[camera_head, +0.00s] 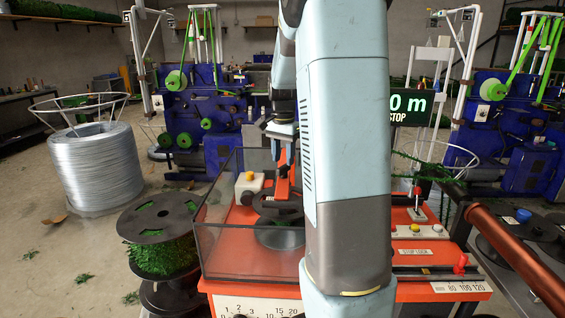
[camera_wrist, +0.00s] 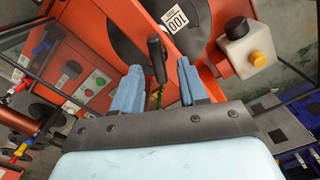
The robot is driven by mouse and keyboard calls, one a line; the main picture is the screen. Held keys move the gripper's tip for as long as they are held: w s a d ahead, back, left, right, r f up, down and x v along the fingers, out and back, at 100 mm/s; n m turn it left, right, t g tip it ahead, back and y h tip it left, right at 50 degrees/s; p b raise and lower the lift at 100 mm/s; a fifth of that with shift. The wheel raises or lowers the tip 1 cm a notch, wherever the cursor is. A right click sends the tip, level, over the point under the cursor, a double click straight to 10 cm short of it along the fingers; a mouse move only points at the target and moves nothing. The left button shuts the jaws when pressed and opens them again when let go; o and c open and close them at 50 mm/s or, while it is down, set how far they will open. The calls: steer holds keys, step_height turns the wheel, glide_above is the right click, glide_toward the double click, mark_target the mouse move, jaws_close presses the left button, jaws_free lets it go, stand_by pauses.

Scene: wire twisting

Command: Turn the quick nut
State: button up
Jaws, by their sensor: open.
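A black, rounded lever-like piece (camera_wrist: 157,60) stands between my gripper's fingers in the wrist view; I take it for the quick nut, though I cannot be sure. My gripper (camera_wrist: 160,72) is open, with one light blue finger on each side of this piece and visible gaps to both. In the head view my gripper (camera_head: 281,150) is small and partly hidden by my arm, above the black disc (camera_head: 278,205) of the orange machine.
The orange machine (camera_head: 250,290) has a clear-walled guard (camera_head: 222,205) around the disc. A spool of green wire (camera_head: 160,255) stands left of the machine; a copper-coloured bar (camera_head: 520,260) crosses at right.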

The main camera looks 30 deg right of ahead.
mark_target(283, 165)
step_height(283, 165, up, 11)
steer(key=shift+r, duration=0.15)
stand_by(0.7)
steer(key=s+a+r+n+t, duration=0.25)
steer(key=s+a+n, duration=0.45)
steer(key=s+a, duration=0.6)
steer(key=s+a+f+n+t, duration=0.1)
steer(key=s+a+f+n, duration=0.2)
steer(key=s, duration=0.3)
steer(key=s+a+f+n+t, duration=0.2)
steer(key=s+a+f, duration=0.1)
steer(key=s, duration=0.3)
steer(key=shift+s+n, duration=0.4)
steer(key=shift+d, duration=0.15)
